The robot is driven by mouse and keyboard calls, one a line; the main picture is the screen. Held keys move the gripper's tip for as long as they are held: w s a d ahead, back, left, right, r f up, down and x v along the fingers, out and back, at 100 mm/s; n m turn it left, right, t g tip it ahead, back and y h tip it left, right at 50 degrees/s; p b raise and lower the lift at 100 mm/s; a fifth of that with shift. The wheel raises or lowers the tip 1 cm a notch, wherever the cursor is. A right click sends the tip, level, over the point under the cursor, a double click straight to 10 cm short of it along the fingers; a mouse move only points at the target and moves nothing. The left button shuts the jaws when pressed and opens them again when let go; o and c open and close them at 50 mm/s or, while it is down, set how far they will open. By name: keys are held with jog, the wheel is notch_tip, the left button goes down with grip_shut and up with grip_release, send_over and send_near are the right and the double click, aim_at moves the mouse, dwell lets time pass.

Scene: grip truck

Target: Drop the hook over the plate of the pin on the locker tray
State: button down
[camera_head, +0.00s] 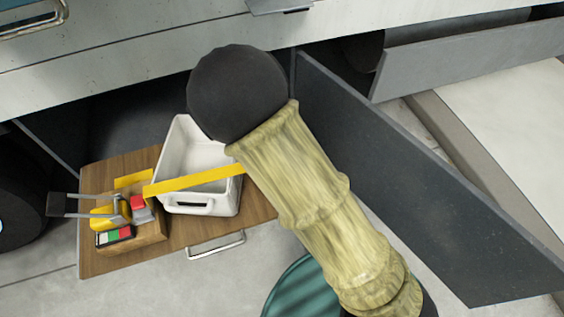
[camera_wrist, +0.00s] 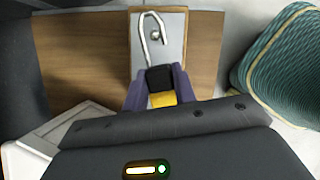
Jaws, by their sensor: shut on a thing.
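In the wrist view, my gripper (camera_wrist: 160,84) has purple fingers shut on the black and yellow grip of a silver wire hook (camera_wrist: 142,45). The hook's curved end points away from my gripper. A small silver pin (camera_wrist: 154,34) on a pale grey plate (camera_wrist: 173,24) shows inside the hook's curve. I cannot tell whether the hook is above the pin or resting around it. The plate lies on the wooden locker tray (camera_wrist: 75,50), which also shows in the head view (camera_head: 105,258). In the head view my arm hides the hook, pin and gripper fingers.
A white bin (camera_head: 192,150) stands on the tray, with a yellow strip (camera_head: 190,183) across it. A wooden block with yellow and red parts (camera_head: 135,225) sits at the tray's left. A teal ribbed basket (camera_wrist: 283,62) stands right of the tray. A dark panel (camera_head: 420,170) slants at the right.

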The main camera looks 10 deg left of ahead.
jog(key=c, duration=1.1)
grip_release()
jog(key=shift+a, duration=0.15)
jog(key=shift+o, duration=0.2)
jog(key=p+v, duration=0.6)
jog(key=v, duration=1.1)
jog(key=shift+r, duration=0.15)
